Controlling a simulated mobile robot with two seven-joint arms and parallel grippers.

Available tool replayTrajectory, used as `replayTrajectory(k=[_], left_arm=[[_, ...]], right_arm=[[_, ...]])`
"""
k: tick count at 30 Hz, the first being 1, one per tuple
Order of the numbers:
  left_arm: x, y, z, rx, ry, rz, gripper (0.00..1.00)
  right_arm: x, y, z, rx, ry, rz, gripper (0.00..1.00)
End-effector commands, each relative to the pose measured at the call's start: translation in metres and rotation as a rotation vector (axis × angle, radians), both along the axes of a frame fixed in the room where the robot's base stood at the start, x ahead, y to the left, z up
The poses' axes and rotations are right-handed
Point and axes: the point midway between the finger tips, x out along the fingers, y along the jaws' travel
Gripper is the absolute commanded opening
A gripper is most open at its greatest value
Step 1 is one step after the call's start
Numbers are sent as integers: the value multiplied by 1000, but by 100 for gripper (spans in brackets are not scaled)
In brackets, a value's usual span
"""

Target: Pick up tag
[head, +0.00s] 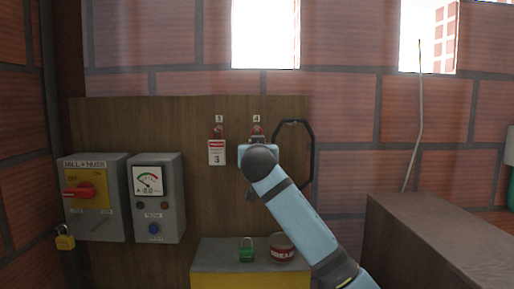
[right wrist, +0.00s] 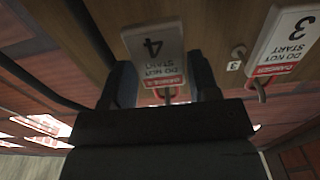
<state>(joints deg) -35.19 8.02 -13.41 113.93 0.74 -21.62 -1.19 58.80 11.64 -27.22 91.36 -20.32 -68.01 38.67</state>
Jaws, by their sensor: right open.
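The tag marked 4 (right wrist: 154,48), white with a red band and "DO NOT START" text, hangs on the wooden board and shows upside down in the right wrist view. My right gripper (right wrist: 162,82) is open, with one finger on each side of this tag; I cannot tell whether they touch it. In the head view my right gripper (head: 257,152) covers most of tag 4. A similar tag marked 3 (head: 216,153) hangs to its left, and it also shows in the right wrist view (right wrist: 285,38). My left gripper is not in view.
A switch box (head: 95,215) and a meter box (head: 158,212) are at left. A green padlock (head: 246,254) and a red-and-white roll (head: 282,248) sit on a box below. A brown cabinet (head: 425,240) stands at right.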

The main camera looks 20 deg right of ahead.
Motion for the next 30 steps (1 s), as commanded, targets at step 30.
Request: replayTrajectory(k=[30], left_arm=[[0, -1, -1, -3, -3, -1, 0]], right_arm=[[13, -3, 12, 2, -1, 1, 26]])
